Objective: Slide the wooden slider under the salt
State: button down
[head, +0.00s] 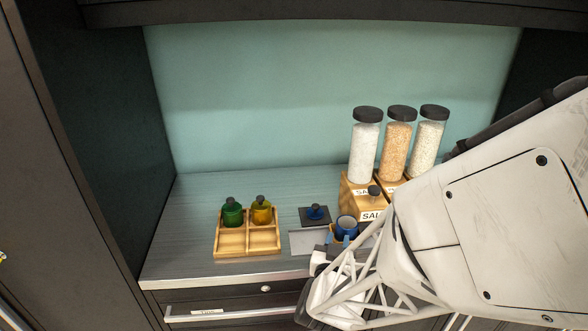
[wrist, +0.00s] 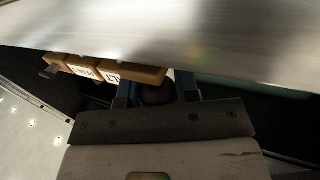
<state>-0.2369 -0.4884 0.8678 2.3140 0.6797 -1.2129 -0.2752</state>
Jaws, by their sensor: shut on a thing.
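The salt jar (head: 365,146), clear with white grains and a black lid, stands upright at the left of three jars at the back. The wooden slider (head: 371,203) has a "SAL" label on its front and a dark knob on top. It sits below and in front of the jars, and its right side is hidden by my arm. In the wrist view, labelled wood (wrist: 145,74) is beside my blue fingers. My gripper (wrist: 155,92) is shut on a dark round part between these fingers. In the head view my arm hides most of the gripper.
A wooden tray (head: 231,256) with a green and a yellow bottle stands left on the counter. The counter's back left is clear. A metal edge (head: 210,278) runs along the front.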

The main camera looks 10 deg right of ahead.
jog(key=shift+d, duration=2.8)
jog(key=c, duration=0.9)
grip_release()
jog(key=shift+s, duration=0.1)
jog(key=v, duration=0.7)
jog(key=shift+s+a, duration=0.15)
jog(key=shift+s, duration=0.1)
jog(key=shift+s, duration=0.15)
jog(key=shift+v, duration=1.9)
